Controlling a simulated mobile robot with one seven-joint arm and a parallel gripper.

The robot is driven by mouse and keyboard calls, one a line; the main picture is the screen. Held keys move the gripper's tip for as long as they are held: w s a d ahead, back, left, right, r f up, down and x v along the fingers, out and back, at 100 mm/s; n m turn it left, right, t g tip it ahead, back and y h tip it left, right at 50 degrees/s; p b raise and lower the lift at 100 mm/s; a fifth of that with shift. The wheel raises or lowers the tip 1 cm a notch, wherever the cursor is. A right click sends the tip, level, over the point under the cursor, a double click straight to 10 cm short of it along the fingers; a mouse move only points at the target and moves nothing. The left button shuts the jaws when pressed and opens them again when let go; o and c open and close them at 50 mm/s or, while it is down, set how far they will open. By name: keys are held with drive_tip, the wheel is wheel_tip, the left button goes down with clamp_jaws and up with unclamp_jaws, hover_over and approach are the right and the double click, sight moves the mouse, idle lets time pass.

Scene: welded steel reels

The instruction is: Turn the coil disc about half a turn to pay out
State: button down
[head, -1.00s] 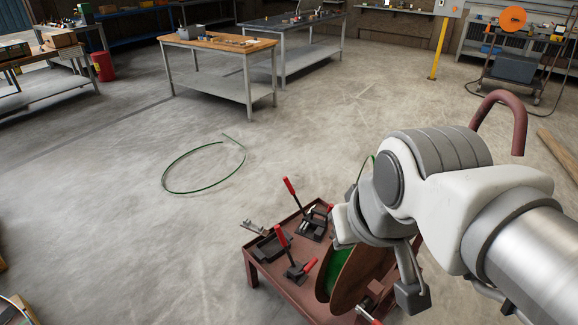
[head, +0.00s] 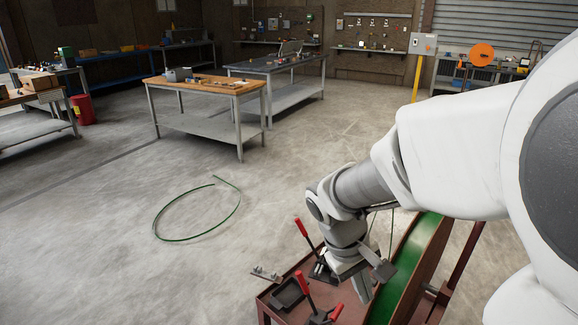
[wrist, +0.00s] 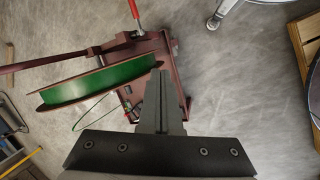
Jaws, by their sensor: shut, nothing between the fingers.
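The coil disc (head: 420,258) is a reel with a green rim band between brown flanges. It stands upright in the dark red stand at the lower right of the head view, partly hidden by my arm and cut by the frame. In the wrist view the disc (wrist: 98,86) lies left of my fingers, its green rim seen edge-on. My gripper (head: 363,292) points down just left of the disc in the head view. In the wrist view my gripper (wrist: 159,78) is shut and empty, its tips close to the disc's right end; contact cannot be told.
The red stand top (head: 285,312) carries red-handled clamps (head: 302,228) and a dark tray (head: 288,292) beside my gripper. A loop of green strip (head: 158,232) lies on open floor to the left. A wooden-topped table (head: 205,84) stands farther back.

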drive_tip(key=w+d+f+n+t+h+b, duration=0.1)
drive_tip(key=w+f+n+t+h+b, duration=0.25)
drive_tip(key=f+n, duration=0.65)
drive_tip(key=w+d+f+n+t+h+b, duration=0.1)
drive_tip(key=w+f+n+t+h, duration=0.35)
drive_tip(key=f, duration=1.05)
drive_tip(key=w+d+f+n+t+h+b, duration=0.1)
drive_tip(key=w+f+n+t+h+b, duration=0.15)
drive_tip(key=w+f+n+t, duration=0.7)
drive_tip(key=w+d+r+m+g+b, duration=0.1)
drive_tip(key=w+d+g, duration=0.3)
drive_tip(key=d, duration=0.5)
drive_tip(key=shift+w+r, duration=0.3)
drive_tip(key=shift+w, duration=0.5)
drive_tip(key=shift+a+g, duration=0.1)
drive_tip(key=shift+g, duration=0.15)
